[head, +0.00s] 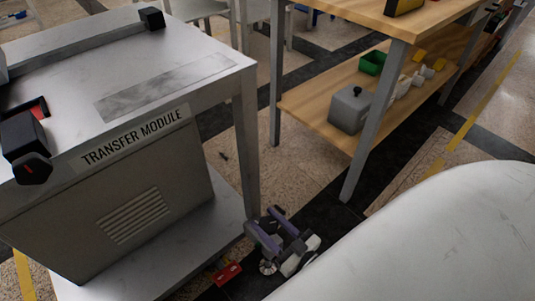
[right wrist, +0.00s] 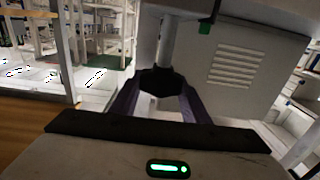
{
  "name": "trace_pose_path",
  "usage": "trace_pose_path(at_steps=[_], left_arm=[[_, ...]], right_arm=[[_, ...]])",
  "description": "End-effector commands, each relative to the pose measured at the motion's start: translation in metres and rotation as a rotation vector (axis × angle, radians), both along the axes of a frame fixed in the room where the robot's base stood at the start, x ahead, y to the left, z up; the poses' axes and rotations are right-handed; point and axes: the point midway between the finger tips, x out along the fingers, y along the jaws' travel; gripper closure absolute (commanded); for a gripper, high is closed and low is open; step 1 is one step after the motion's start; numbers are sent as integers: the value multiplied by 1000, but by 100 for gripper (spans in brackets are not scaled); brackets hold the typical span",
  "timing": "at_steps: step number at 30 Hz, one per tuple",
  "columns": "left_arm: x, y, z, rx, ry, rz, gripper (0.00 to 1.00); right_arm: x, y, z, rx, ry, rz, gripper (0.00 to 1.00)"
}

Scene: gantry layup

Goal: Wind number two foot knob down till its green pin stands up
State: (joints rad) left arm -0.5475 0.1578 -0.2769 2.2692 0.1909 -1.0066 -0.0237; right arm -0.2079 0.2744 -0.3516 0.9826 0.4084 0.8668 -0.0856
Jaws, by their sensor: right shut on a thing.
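The transfer module (head: 150,190) stands at the left of the head view, with a grey corner leg (head: 246,140). My right gripper (head: 278,236) is low at the foot of this leg. In the right wrist view its two purple fingers (right wrist: 160,105) are shut on a dark foot knob (right wrist: 161,79) below a grey leg post (right wrist: 166,42). A small green piece (right wrist: 205,26) shows beside the post; I cannot tell whether it is the pin. The knob's number is not readable. My left gripper is out of view.
A red tag (head: 227,273) lies low beside the gripper. A wooden workbench (head: 330,112) with a grey box (head: 350,108) and green bin (head: 372,63) on its lower shelf stands right of the module. Tiled floor (head: 222,160) lies between them.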

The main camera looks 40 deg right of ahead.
Motion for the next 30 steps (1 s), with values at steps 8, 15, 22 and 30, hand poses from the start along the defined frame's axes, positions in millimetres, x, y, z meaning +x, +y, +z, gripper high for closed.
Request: trace_pose_path(at_steps=[8,15,22,30], left_arm=[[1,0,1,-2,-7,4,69],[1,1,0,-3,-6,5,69],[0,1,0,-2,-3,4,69],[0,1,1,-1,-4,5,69]], right_arm=[[-2,0,-1,0,3,-9,80],[-1,0,-1,0,3,-8,43],[-1,0,-1,0,1,-8,39],[-4,0,0,0,1,-5,39]])
